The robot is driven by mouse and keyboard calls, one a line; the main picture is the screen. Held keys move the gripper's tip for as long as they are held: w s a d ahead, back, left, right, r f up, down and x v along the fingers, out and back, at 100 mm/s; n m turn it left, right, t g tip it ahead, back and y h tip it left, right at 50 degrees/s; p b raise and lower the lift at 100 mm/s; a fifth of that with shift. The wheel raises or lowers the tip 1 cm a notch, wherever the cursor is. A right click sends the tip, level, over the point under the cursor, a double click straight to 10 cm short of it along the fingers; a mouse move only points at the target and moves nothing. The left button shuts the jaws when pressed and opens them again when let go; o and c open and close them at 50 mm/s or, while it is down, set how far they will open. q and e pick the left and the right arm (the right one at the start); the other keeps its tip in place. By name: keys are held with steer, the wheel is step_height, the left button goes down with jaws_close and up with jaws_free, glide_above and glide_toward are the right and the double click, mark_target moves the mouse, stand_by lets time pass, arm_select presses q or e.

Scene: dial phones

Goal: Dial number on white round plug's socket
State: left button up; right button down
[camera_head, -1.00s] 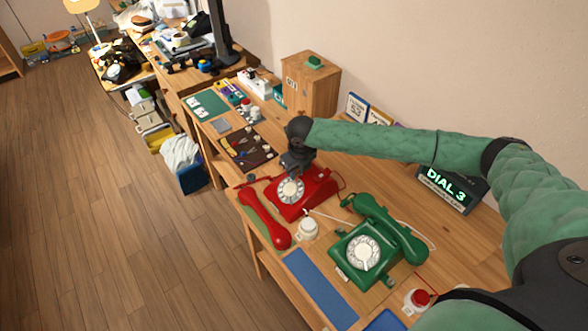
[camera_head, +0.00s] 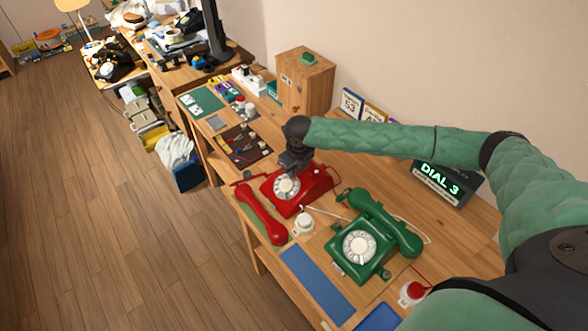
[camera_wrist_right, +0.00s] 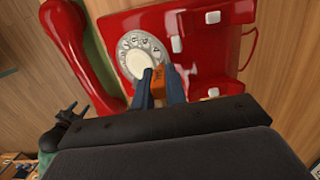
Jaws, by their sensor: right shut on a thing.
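The red phone (camera_head: 318,186) stands on the desk with its handset off the hook. My right gripper (camera_head: 288,174) points down at its white dial (camera_head: 286,189). A display (camera_head: 440,183) reads "DIAL 3".
The red handset (camera_head: 262,214) lies along the desk's front edge. A red-topped white plug (camera_head: 411,292) is by the blue mats (camera_head: 316,283). A tool tray (camera_head: 247,145) and a wooden cabinet (camera_head: 305,83) stand farther back. The floor (camera_head: 110,235) at left is clear.

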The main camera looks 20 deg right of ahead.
steer(key=shift+s, duration=0.15)
steer(key=shift+s+p, duration=0.35)
steer(key=shift+s, duration=0.25)
steer(key=shift+s+a+f+p, duration=0.15)
steer(key=shift+s+p, duration=0.25)
steer(key=shift+s+a+f, duration=0.1)
steer(key=shift+s+a, duration=0.05)
steer(key=shift+s, duration=0.05)
steer(key=shift+s+a+f, duration=0.2)
steer(key=shift+s+a, duration=0.05)
steer(key=shift+s, duration=0.1)
steer(key=shift+a+p, duration=0.1)
steer(key=shift+p, duration=0.2)
